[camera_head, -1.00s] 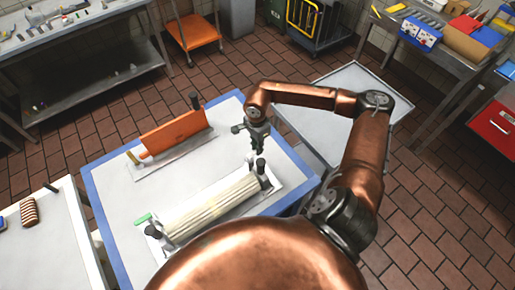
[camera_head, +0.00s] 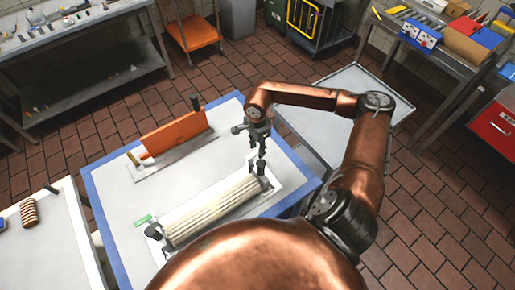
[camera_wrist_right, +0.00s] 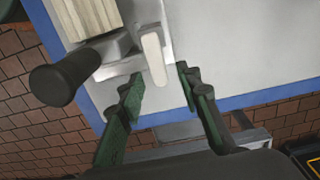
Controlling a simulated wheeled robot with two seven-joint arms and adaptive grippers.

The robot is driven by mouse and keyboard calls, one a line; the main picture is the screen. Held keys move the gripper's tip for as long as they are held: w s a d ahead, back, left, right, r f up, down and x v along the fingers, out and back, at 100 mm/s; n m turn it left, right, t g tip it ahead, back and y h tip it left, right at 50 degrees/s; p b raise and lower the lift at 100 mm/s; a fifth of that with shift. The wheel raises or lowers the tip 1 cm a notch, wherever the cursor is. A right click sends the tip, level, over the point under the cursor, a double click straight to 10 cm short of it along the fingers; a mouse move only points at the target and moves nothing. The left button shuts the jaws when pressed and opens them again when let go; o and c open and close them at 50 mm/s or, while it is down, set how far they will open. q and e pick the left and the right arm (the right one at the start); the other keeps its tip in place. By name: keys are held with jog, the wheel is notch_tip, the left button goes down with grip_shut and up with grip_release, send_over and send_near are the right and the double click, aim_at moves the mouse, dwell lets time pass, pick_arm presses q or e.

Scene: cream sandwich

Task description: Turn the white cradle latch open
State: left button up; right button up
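The white cradle (camera_head: 215,207) is a long cream ribbed piece with dark knobs at its ends, lying on the blue-edged table. The white latch (camera_wrist_right: 153,58) shows in the right wrist view as a short pale bar at the cradle's end, next to a black knob handle (camera_wrist_right: 65,78). My right gripper (camera_wrist_right: 160,78) is open, and the latch's lower end appears between its green fingertips without clear contact. In the head view my right gripper (camera_head: 259,150) points down over the cradle's far right end. My left gripper is not in view.
An orange-sided cradle (camera_head: 175,135) stands at the back left of the same table (camera_head: 108,195). A small green piece (camera_head: 143,220) lies near the white cradle's left end. A side table (camera_head: 45,225) at left holds a brown striped piece (camera_head: 29,212).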

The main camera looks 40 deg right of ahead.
aim_at(257, 152)
notch_tip(257, 152, up, 12)
jog(key=shift+f, duration=0.2)
dwell(0.6)
